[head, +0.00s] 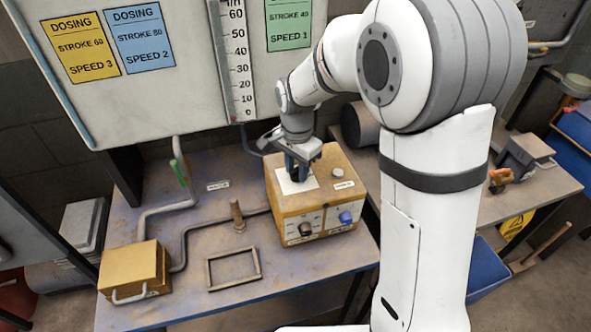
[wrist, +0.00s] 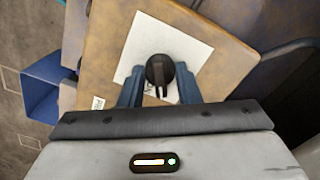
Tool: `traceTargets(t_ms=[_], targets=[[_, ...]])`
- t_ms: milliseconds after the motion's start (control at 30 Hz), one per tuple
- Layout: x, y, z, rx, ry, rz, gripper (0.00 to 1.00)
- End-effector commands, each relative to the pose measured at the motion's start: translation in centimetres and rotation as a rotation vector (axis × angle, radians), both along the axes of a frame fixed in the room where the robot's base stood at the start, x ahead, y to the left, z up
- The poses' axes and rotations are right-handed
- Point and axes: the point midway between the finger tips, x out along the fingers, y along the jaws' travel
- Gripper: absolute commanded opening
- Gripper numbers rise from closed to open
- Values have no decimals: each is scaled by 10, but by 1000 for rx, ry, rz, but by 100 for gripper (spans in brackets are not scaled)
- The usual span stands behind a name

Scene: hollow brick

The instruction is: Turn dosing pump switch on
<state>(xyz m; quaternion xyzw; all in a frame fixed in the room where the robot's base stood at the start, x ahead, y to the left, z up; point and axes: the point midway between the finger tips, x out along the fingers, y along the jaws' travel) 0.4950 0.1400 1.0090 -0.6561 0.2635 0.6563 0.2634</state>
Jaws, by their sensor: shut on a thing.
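The dosing pump (head: 284,205) is a worn yellow box on the table; its top fills much of the wrist view (wrist: 235,65). A white square plate (wrist: 192,45) lies on its top and carries a round black switch (wrist: 160,69) with a raised bar and a light pointer line. My gripper (head: 294,170) reaches down onto the top of the pump. In the wrist view, its blue fingers (wrist: 159,86) stand on either side of the switch and are shut on it. In the head view the fingers mostly hide the switch. The pump's front has a black knob (head: 305,229) and a blue knob (head: 345,217).
A board with yellow (head: 82,47), blue (head: 139,37) and green (head: 288,24) dosing cards stands behind the table. A smaller yellow box (head: 133,268), grey pipes (head: 160,207) and an empty rectangular frame (head: 233,268) are left of the pump. A blue bin (head: 485,268) stands right.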

Motion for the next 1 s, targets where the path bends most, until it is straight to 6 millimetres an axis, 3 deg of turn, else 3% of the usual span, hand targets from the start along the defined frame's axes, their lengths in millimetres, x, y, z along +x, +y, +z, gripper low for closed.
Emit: traceTargets(t_ms=[500, 1000], targets=[[0, 0, 0, 0, -1, -412, 7], [0, 0, 0, 0, -1, -543, 7]])
